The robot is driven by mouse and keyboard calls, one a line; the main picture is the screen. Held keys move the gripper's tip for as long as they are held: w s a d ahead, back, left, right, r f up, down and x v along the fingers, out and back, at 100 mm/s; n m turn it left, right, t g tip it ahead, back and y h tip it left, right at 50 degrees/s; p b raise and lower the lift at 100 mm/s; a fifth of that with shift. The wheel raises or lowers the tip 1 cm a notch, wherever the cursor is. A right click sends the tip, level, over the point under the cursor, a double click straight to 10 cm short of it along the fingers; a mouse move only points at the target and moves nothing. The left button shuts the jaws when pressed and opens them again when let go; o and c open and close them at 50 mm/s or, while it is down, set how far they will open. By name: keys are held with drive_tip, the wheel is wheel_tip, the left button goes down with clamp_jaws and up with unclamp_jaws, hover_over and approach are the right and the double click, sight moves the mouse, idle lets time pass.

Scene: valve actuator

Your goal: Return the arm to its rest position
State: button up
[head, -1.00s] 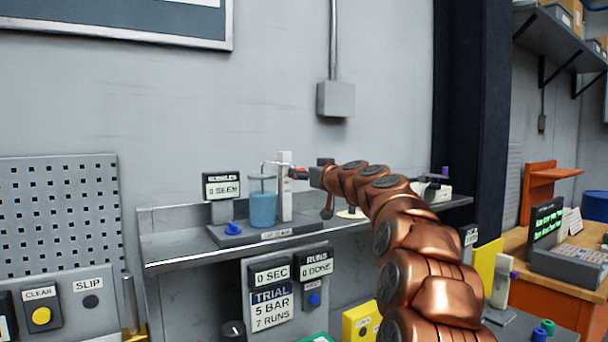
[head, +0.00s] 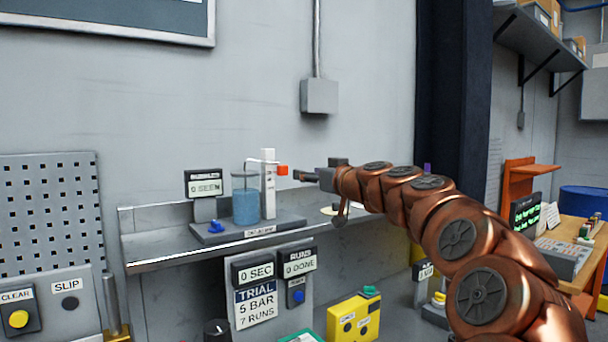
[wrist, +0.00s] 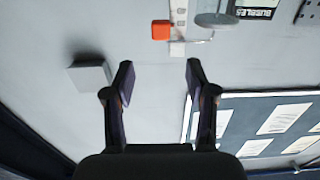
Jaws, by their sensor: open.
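My copper-coloured arm reaches in from the lower right in the head view. My gripper (head: 300,175) is at its left end, above the shelf. It points at the bubble test stand, with a small gap between it and the orange-red block (head: 283,170) on the white post (head: 268,185). In the wrist view my gripper (wrist: 160,82) has its two dark fingers spread, with nothing between them. The orange block also shows there (wrist: 160,30), beyond the fingertips.
A beaker of blue liquid (head: 246,205) and a counter reading "0 SEEN" (head: 205,187) stand on the metal shelf (head: 160,258). A grey wall box (head: 319,96) is above. A yellow box (head: 354,320) sits below. A dark column (head: 440,90) stands behind my arm.

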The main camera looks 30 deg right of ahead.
drive_tip(key=shift+s, duration=0.45)
idle(0.3)
drive_tip(key=s+a+f+n+g+y, duration=0.15)
drive_tip(key=a+f, duration=0.35)
drive_tip(key=a, duration=0.5)
drive_tip(key=a+f+n+g+y, duration=0.1)
drive_tip(key=a+f+g+y, duration=0.25)
drive_tip(key=a, duration=0.65)
drive_tip(key=s+a+f+g, duration=0.4)
drive_tip(key=s+a+f, duration=0.4)
drive_tip(key=a+f, duration=0.3)
drive_tip(key=s+a+f+g+h, duration=0.1)
drive_tip(key=s+a+f+g, duration=0.15)
drive_tip(key=s+f, duration=0.5)
drive_tip(key=s+a+f+g+h, duration=0.1)
drive_tip(key=s+f+g, duration=0.3)
drive_tip(key=s+f, duration=0.3)
drive_tip(key=s+d+f+m+g+h, duration=0.1)
drive_tip(key=s+f, duration=0.3)
drive_tip(key=s, duration=0.5)
drive_tip(key=s+d+f+m+g+h, duration=0.1)
drive_tip(key=s+d+f+g+h, duration=0.1)
drive_tip(key=s, duration=0.6)
drive_tip(key=d+f+g, duration=0.1)
drive_tip(key=d+f, duration=0.1)
drive_tip(key=shift+s+d+m, duration=0.3)
drive_tip(key=shift+s+m, duration=0.05)
